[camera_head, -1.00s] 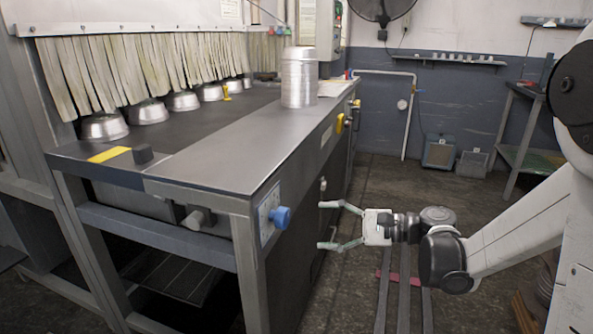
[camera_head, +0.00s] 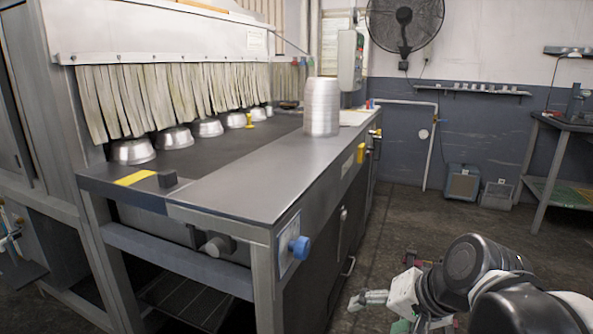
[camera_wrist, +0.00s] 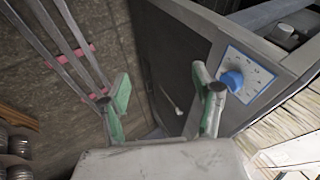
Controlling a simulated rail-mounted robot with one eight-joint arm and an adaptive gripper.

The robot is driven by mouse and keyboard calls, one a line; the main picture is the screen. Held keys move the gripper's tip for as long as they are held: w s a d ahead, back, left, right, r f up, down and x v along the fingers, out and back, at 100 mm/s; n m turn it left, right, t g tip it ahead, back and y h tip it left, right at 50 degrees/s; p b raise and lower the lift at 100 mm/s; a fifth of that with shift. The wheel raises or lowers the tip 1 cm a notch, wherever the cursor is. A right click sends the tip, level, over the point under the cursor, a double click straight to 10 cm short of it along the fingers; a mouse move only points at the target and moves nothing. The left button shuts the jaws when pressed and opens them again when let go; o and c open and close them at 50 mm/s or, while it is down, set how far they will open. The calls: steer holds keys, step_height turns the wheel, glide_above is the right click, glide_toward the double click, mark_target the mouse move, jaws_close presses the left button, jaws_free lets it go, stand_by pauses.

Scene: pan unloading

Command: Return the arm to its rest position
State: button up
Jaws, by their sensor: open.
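My gripper (camera_wrist: 162,103) is open and empty in the wrist view, its two green-padded fingers spread apart. In the head view my gripper (camera_head: 378,310) is low in the frame, right of the machine's front corner and below its top. My arm reaches in from the lower right corner. The machine (camera_head: 245,195) has a flat grey top. A stack of metal pans (camera_head: 321,106) stands upright on that top, well away from my gripper. Part of my gripper is cut off by the bottom edge.
Several upturned pans (camera_head: 133,151) sit on the dark belt by the strip curtain (camera_head: 150,95). A blue knob (camera_head: 300,247) sticks out of the machine's front corner; it also shows in the wrist view (camera_wrist: 232,80). The floor (camera_head: 400,225) right of the machine is open.

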steer(key=s+d+n+t+h, duration=0.1)
steer(key=s+d+n+h, duration=0.3)
steer(key=s+d, duration=0.15)
step_height(320, 180, up, 18)
steer(key=s+p, duration=0.1)
steer(key=p, duration=1.6)
steer(key=shift+a+f, duration=0.2)
